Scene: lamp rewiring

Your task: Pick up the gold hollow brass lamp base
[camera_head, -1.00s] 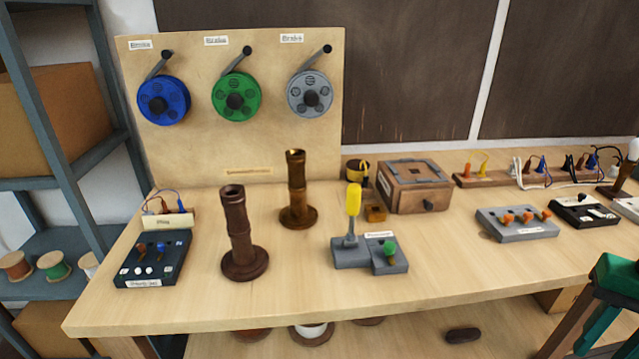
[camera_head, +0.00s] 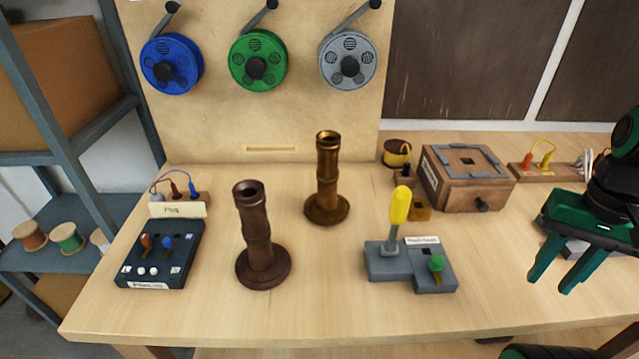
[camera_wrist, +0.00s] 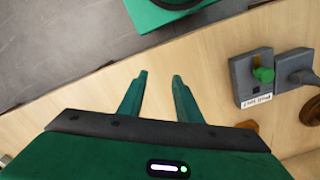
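The gold hollow brass lamp base (camera_head: 327,180) stands upright on the workbench, a tube with an open top on a round foot. A darker brown lamp base (camera_head: 258,235) of similar shape stands in front of it to the left. My gripper (camera_head: 556,283) is at the right of the head view, over the right part of the bench, well apart from the gold lamp base. In the wrist view my gripper (camera_wrist: 161,75) has its two green fingers spread with nothing between them. The gold lamp base cannot be made out for sure in the wrist view.
A grey switch box (camera_head: 410,265) with a yellow-tipped lever stands right of the lamp bases. A wooden box (camera_head: 467,185) is behind it. A black switch panel (camera_head: 160,255) is at left. Reels (camera_head: 258,60) hang on the board behind. The bench front middle is clear.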

